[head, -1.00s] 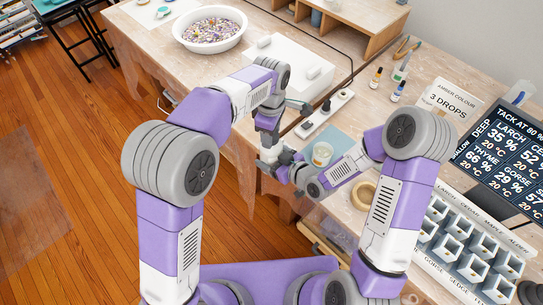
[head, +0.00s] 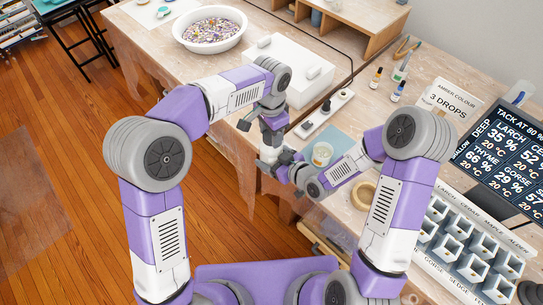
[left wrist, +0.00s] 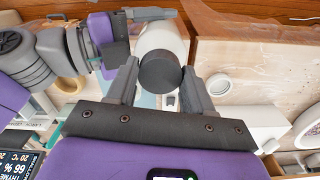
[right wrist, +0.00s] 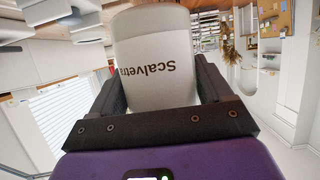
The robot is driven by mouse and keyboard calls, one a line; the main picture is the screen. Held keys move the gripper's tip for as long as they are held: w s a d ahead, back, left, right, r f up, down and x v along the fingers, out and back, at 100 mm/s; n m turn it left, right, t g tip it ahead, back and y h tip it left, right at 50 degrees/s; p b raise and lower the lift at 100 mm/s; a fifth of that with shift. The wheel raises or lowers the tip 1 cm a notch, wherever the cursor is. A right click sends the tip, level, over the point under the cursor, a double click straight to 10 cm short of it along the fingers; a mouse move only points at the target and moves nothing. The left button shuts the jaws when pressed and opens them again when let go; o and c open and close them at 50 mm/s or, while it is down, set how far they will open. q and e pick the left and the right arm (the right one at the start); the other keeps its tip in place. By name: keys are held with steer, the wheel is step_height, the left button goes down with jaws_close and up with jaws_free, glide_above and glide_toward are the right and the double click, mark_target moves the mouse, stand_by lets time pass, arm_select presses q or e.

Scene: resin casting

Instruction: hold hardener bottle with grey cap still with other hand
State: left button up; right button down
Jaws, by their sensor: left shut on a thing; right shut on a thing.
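The hardener bottle (right wrist: 152,55) is white with "Scalvetra" in dark letters, and fills the space between my right gripper's fingers in the right wrist view. My right gripper (right wrist: 155,88) is shut on its body. In the left wrist view the dark grey cap (left wrist: 160,72) sits between the fingers of my left gripper (left wrist: 160,84), which is shut on it, with the white body beyond. In the head view my left gripper (head: 271,141) is above my right gripper (head: 286,167) near the table's front edge. They hide most of the bottle there.
A clear cup (head: 321,154) stands on a blue mat (head: 340,141) close to my right gripper. A tape ring (head: 362,193), a power strip (head: 322,115) and a white box (head: 290,70) are nearby. Small bottles (head: 376,76) stand farther back.

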arm_select(q)
steer(key=m, duration=1.5)
steer(key=shift+m, duration=0.3)
steer(key=o, duration=1.2)
steer(key=shift+o, duration=0.2)
steer(key=shift+r, duration=0.1)
step_height(320, 180, up, 12)
